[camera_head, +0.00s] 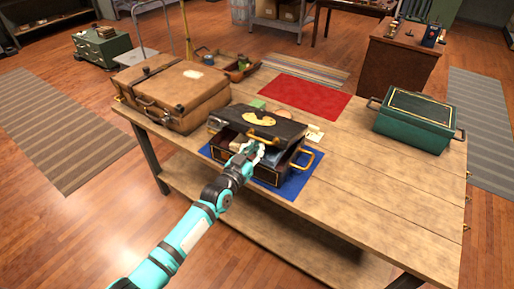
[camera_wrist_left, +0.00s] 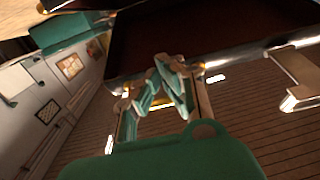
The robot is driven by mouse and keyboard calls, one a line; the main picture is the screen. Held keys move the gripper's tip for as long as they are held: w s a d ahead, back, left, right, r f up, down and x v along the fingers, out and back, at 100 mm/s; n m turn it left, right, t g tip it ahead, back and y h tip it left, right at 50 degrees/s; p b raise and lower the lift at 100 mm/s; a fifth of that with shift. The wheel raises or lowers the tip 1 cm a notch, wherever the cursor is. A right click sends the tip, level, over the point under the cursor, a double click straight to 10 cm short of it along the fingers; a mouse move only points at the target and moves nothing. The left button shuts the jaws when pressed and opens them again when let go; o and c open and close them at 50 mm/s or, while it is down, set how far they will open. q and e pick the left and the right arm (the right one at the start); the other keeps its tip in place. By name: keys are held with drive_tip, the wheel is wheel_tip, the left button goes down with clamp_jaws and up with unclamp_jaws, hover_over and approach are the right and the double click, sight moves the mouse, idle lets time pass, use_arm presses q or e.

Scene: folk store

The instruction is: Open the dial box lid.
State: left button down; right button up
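The dark dial box (camera_head: 283,176) stands on a blue mat at the front of the table. Its black lid (camera_head: 285,126), with a gold plate and gold front handle, is partly raised, leaving a gap over the body. My left gripper (camera_head: 257,150) is at the front of the box, just under the lid's front edge. In the left wrist view, the left gripper's fingertips (camera_wrist_left: 162,66) come together beside the metal-edged rim of the dark lid (camera_wrist_left: 210,30). I see nothing between them; exact contact is unclear. My right gripper is out of view.
A brown suitcase (camera_head: 172,91) stands left of the dial box. A green box (camera_head: 414,117) stands at the right of the wooden table (camera_head: 390,187). A red mat (camera_head: 299,97) lies behind. The tabletop between dial box and green box is mostly clear.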

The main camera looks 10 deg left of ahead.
sight(261, 132)
use_arm(q)
drive_tip(key=shift+w+d+r+p, duration=0.1)
drive_tip(key=shift+w+r+p, duration=0.2)
drive_tip(key=shift+r, duration=0.3)
drive_tip(key=shift+w+r+p, duration=0.15)
drive_tip(key=shift+r+p, duration=0.2)
drive_tip(key=shift+r, duration=0.3)
drive_tip(key=shift+w+d+r+p, duration=0.1)
drive_tip(key=shift+w+r+p, duration=0.2)
drive_tip(key=shift+r, duration=0.2)
drive_tip(key=shift+w+d+r+p, duration=0.1)
drive_tip(key=shift+w+r+p, duration=0.15)
drive_tip(key=shift+r, duration=0.3)
